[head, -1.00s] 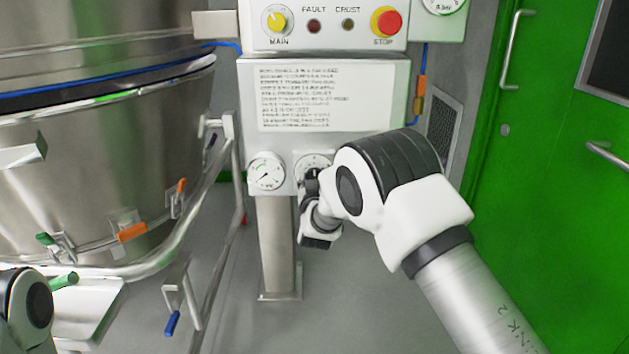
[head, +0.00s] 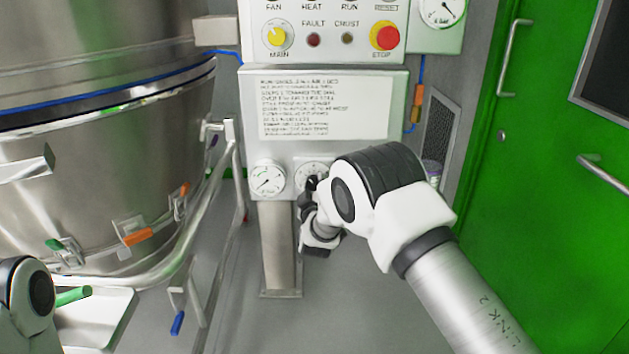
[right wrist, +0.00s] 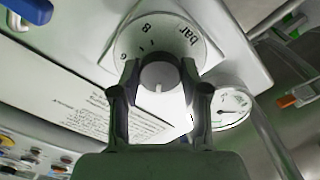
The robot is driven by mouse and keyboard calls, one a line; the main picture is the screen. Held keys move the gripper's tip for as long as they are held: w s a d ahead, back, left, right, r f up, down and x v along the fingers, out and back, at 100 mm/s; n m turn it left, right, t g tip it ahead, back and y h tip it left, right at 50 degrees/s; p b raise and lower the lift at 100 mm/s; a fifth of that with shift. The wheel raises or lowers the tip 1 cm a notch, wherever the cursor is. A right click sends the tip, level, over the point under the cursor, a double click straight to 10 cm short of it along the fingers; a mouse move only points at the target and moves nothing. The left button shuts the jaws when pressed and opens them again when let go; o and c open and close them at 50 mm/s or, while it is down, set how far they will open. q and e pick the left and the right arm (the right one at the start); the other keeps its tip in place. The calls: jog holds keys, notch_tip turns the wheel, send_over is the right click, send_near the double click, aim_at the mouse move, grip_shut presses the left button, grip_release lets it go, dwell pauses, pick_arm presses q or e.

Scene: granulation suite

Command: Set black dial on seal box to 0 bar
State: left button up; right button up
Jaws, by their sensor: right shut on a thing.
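The seal box (head: 249,130) is the pale box on a steel post, with a printed plate on its front. Its black dial (right wrist: 159,77) shows in the right wrist view as a dark round knob with a pale pointer line. The white scale around it (head: 308,168) shows "bar", 8 and 6 in the wrist view; the rest is hidden by my fingers. My right gripper (right wrist: 160,88) is shut on the knob, one finger on each side. In the head view the right gripper (head: 311,185) partly covers the dial. My left gripper is out of view.
A round pressure gauge (head: 267,179) sits left of the dial. Above is a control panel with a yellow MAIN switch (head: 275,38) and red stop button (head: 386,37). A large steel vessel (head: 110,170) with a rail stands left; a green door (head: 540,200) is right.

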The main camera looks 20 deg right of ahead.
jog(key=n+p, duration=0.1)
jog(key=n, duration=0.2)
jog(key=shift+r+n+p, duration=0.15)
jog(key=shift+n+p, duration=0.2)
jog(key=shift+n, duration=0.05)
jog(key=n+p, duration=0.1)
jog(key=n, duration=0.3)
jog(key=n+p, duration=0.1)
jog(key=n, duration=0.4)
jog(key=n+p, duration=0.1)
jog(key=n, duration=0.3)
jog(key=o, duration=1.1)
jog(key=shift+o, duration=0.2)
